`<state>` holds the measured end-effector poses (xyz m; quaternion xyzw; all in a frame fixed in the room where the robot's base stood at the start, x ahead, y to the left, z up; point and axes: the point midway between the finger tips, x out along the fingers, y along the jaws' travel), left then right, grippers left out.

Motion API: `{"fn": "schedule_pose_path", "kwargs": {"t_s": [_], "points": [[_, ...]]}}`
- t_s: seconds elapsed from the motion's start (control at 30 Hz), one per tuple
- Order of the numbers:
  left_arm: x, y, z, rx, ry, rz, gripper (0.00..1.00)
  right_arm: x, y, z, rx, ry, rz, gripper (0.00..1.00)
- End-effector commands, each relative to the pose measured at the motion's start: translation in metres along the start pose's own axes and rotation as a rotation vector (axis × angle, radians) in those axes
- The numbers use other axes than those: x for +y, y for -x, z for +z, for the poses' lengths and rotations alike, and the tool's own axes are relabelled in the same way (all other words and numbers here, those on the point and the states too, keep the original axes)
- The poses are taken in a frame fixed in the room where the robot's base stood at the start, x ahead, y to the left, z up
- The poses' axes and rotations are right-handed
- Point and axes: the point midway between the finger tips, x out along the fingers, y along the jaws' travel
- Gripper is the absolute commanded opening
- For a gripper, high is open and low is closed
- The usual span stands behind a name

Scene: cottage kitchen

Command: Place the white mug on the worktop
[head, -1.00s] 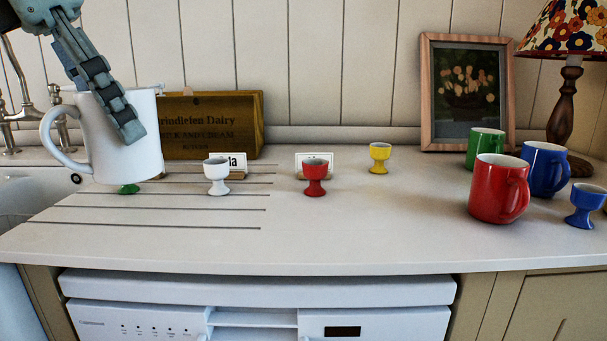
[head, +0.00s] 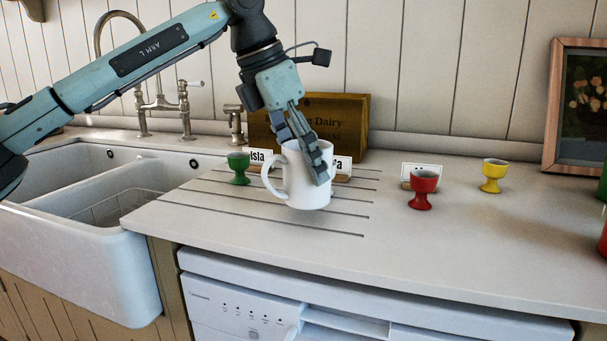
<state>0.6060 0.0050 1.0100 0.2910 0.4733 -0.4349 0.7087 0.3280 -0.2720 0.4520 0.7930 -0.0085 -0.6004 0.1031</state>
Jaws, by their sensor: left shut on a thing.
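The white mug (head: 308,186) is upright in the middle of the head view, over the grooved part of the worktop (head: 270,250), with its handle to the left. My left gripper (head: 318,172) comes down from above and is shut on the mug's rim and wall on the right side. The mug's base is low, close to the grooves; I cannot tell whether it touches the worktop. My right gripper is not in view.
A green egg cup (head: 239,168) stands left of the mug. Red (head: 422,190) and yellow (head: 493,175) egg cups stand to the right. Name cards and a wooden dairy box (head: 345,110) are behind. The sink (head: 95,200) is at left. The worktop's front right is clear.

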Motion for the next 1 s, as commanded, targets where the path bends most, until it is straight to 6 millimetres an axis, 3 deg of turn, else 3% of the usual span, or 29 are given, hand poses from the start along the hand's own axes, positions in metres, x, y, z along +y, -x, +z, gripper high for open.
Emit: {"fn": "schedule_pose_path", "kwargs": {"t_s": [0.17, 0.57, 0.6, 0.77, 1.0], "points": [[0.0, -0.022, -0.01, -0.001, 0.002, 0.001, 0.25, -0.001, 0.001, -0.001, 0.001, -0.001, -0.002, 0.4], [0.0, -0.026, -0.011, -0.002, 0.002, 0.001, 0.25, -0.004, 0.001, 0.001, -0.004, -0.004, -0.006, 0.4], [0.0, -0.027, -0.012, -0.001, 0.002, 0.001, 0.66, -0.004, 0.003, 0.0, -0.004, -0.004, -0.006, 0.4], [0.0, -0.026, -0.012, 0.0, 0.002, 0.0, 0.86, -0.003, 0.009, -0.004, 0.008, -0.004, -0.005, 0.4], [0.0, -0.026, -0.012, 0.0, 0.002, 0.0, 0.86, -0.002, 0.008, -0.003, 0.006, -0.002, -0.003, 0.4]]}}
